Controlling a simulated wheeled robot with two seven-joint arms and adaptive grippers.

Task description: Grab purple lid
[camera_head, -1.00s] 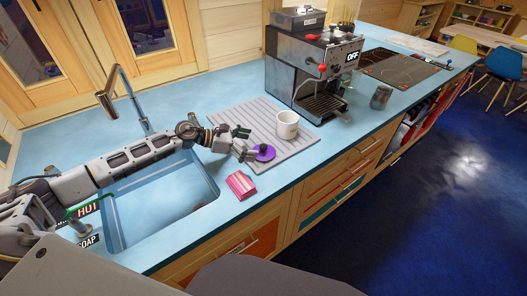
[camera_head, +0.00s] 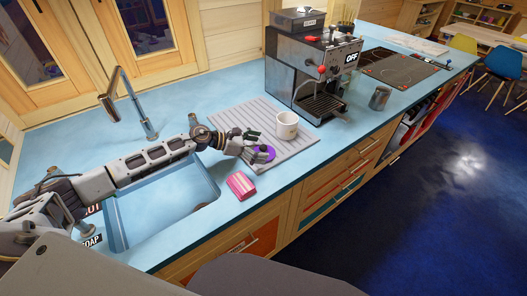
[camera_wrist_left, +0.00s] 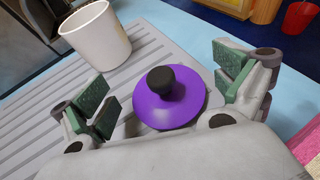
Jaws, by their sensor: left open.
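The purple lid (camera_wrist_left: 195,108) with a black knob lies on the grey ribbed drying mat (camera_wrist_left: 45,135). In the head view the lid (camera_head: 269,152) shows at the mat's front, partly hidden by my left gripper. My left gripper (camera_wrist_left: 165,92) is open, with its green-padded fingers on either side of the lid, the right finger closer to it. In the head view my left gripper (camera_head: 259,145) is low over the mat at the lid. I cannot tell whether the fingers touch the lid. My right gripper is not in view.
A white mug (camera_head: 287,125) stands on the mat just beyond the lid, and it also shows in the left wrist view (camera_wrist_left: 95,38). A pink-and-white block (camera_head: 241,185) lies near the counter's front edge. The sink (camera_head: 165,205) is left, the coffee machine (camera_head: 312,75) behind.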

